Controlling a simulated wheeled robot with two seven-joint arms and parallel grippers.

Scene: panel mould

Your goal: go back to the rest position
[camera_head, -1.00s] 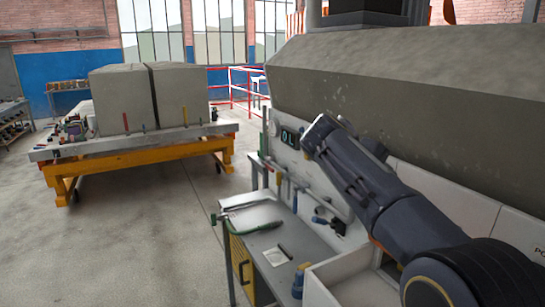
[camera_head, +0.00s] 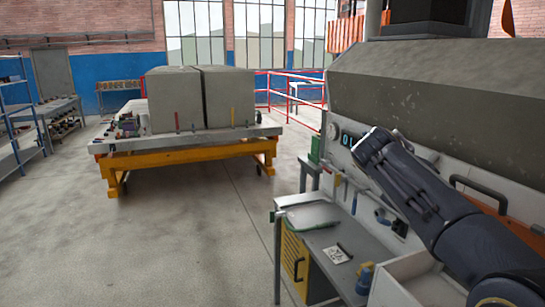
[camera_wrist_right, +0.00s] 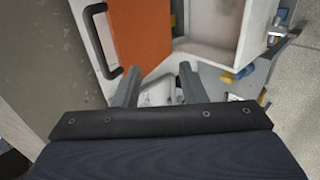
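My right arm comes in from the lower right in the head view and reaches up in front of the grey machine. The right gripper (camera_wrist_right: 157,88) shows in the right wrist view with its two fingers spread apart. My left gripper is not in either view.
A grey workbench (camera_head: 345,262) with a yellow drawer front stands beside the machine (camera_head: 440,90). A yellow-framed table (camera_head: 190,157) carries two large concrete blocks (camera_head: 175,97) further back. Red railings (camera_head: 291,95) and shelves (camera_head: 15,120) line the back and left. The concrete floor between is clear.

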